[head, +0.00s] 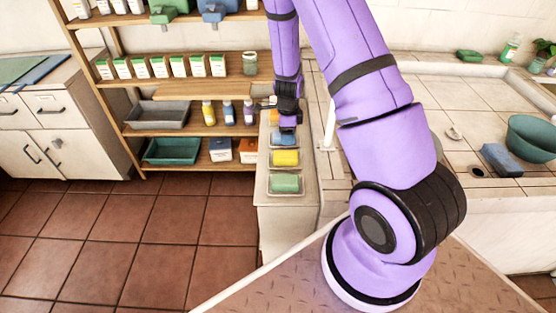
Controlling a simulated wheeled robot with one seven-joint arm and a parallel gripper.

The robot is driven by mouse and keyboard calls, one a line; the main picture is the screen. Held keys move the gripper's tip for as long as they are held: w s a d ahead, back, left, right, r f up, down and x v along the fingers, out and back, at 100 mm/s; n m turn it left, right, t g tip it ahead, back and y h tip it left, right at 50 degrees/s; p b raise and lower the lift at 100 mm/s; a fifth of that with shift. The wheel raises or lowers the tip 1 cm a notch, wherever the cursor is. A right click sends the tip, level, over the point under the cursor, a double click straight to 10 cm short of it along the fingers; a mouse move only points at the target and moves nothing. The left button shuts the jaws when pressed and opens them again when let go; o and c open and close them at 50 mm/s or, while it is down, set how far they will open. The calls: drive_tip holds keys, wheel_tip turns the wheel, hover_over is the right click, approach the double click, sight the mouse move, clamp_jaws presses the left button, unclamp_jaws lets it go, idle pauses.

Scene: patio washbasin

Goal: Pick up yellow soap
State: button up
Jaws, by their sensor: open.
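The yellow soap (286,157) lies on a small pale dish on the narrow light counter beside the shelf unit. It sits in a row of soaps, between a blue soap (283,139) behind it and a green soap (284,184) in front. My gripper (288,126) is over the far part of this row, above and just behind the blue soap, apart from the yellow one. It is open, and I see nothing held in it. The fingers are small and dark here, and they partly hide the blue soap.
Wooden shelves (190,88) with boxes, bottles and trays stand left of the counter. To the right is a tiled washbasin top (450,90) with a teal bowl (531,138) and a blue block (501,160). An orange item (274,117) lies at the row's far end.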

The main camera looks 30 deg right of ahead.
sight(286, 154)
drive_tip(key=shift+w+f, duration=0.1)
drive_tip(key=shift+f, duration=5.35)
drive_tip(key=c, duration=0.7)
